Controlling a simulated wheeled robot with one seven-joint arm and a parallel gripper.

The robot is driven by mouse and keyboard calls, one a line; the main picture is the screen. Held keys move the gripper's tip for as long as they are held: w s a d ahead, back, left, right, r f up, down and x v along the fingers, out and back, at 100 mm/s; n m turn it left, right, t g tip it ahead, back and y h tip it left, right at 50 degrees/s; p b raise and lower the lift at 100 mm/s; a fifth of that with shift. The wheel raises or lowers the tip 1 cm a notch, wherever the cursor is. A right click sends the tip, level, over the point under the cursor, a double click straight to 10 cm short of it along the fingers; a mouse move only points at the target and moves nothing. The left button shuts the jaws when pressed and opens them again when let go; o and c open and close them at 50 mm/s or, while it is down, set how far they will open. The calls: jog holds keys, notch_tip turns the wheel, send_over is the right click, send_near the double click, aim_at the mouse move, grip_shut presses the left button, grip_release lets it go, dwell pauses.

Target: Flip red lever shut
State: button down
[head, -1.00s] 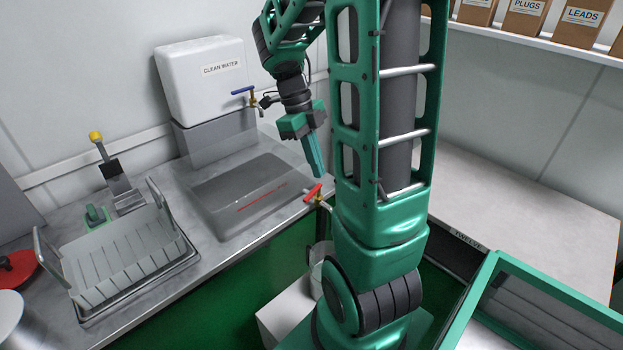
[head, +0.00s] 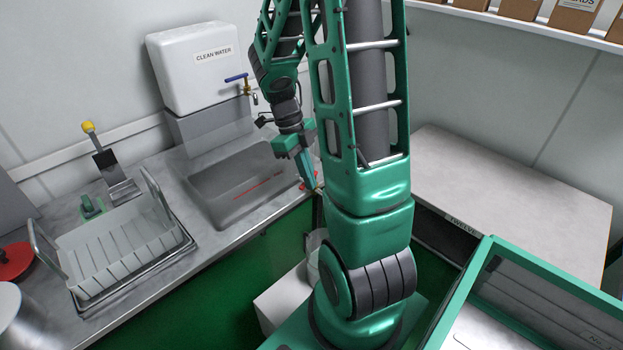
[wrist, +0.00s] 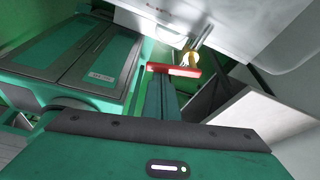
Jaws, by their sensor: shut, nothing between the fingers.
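The red lever (wrist: 185,71) sits on a brass tap (wrist: 192,57) in the wrist view, lying crosswise just beyond my fingertips. In the head view only a small piece of the red lever (head: 303,187) shows at the sink counter's front edge, mostly hidden by my fingers. My gripper (head: 312,183) points down at the lever with its fingers shut and nothing between them. In the wrist view the tips of my gripper (wrist: 160,78) overlap the lever's left part; I cannot tell whether they touch it.
A grey sink basin (head: 235,190) is left of my gripper. A white clean-water tank (head: 195,70) with a blue-handled tap (head: 238,78) stands behind it. A dish rack (head: 120,250) is on the left. A white container (head: 285,300) stands below the counter edge.

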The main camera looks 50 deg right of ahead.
dwell(0.3)
jog(key=shift+w+a, duration=0.25)
jog(key=shift+w, duration=0.45)
jog(key=s, duration=0.5)
jog(key=v, duration=1)
jog(key=shift+d, duration=0.65)
jog(key=shift+s, duration=0.1)
